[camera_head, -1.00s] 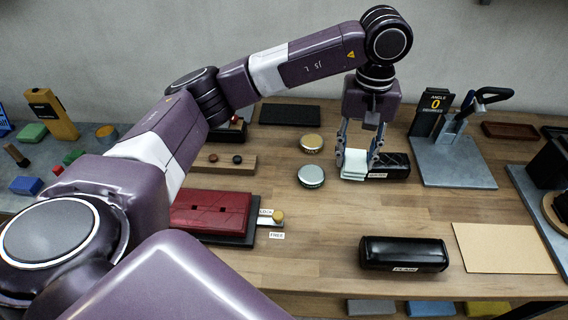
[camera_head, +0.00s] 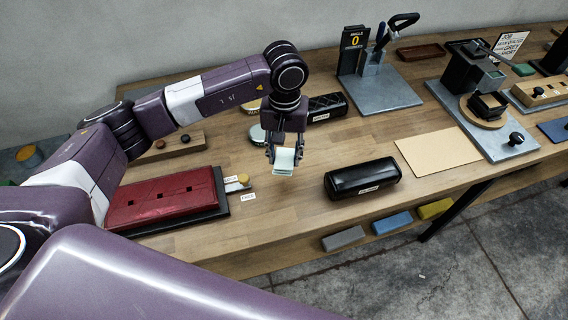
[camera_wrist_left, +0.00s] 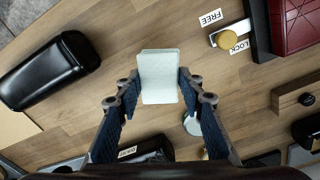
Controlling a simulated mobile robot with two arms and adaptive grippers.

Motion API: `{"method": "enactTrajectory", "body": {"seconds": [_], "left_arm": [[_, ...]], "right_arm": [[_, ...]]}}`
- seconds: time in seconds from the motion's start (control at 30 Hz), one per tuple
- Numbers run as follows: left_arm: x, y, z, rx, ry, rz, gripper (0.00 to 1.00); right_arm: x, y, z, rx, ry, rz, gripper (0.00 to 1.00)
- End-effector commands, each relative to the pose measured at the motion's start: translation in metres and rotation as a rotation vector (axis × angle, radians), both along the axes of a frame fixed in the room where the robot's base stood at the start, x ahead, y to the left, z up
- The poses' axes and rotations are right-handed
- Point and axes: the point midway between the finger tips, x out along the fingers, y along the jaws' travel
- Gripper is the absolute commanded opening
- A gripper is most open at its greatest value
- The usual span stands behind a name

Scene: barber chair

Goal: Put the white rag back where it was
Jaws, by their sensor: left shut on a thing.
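The white rag (camera_head: 284,161) is a small folded pale block. My left gripper (camera_head: 285,150) is shut on it and holds it above the wooden table (camera_head: 320,228). In the left wrist view the rag (camera_wrist_left: 159,77) sits between the two fingertips of the left gripper (camera_wrist_left: 158,84), with bare wood showing around it. In the head view the rag is left of the black glossy case (camera_head: 362,178) and right of the red case (camera_head: 165,199). My right gripper is not in view.
A second black case (camera_head: 327,108) with a label lies behind the gripper. A brass knob (camera_head: 244,179) with LOCK and FREE labels is left of the rag. A tan sheet (camera_head: 438,151) lies right of the front case. Bare wood lies between the rag and the table's front edge.

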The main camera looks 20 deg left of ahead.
Motion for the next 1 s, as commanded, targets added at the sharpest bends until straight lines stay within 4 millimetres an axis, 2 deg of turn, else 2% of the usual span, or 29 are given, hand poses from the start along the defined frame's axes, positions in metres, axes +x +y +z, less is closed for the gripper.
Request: {"method": "enactTrajectory", "body": {"seconds": [0.1,0.27,0.53,0.93,0.97,1.0], "left_arm": [[0.0,-0.001,-0.013,0.0,0.001,-0.001,0.13],[0.0,-0.001,-0.024,-0.001,0.001,0.0,0.13],[0.0,0.0,-0.059,0.0,0.001,0.0,0.13],[0.001,0.0,-0.066,-0.001,-0.002,0.0,0.13],[0.001,0.0,-0.065,-0.001,-0.002,0.0,0.36],[0.0,0.0,-0.064,-0.001,-0.001,0.0,0.41]], "right_arm": [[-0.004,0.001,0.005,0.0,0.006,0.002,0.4],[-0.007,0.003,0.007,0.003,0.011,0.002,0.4],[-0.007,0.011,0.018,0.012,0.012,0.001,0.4],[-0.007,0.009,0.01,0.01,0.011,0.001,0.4],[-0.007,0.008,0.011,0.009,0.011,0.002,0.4],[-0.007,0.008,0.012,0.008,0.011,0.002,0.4]]}}
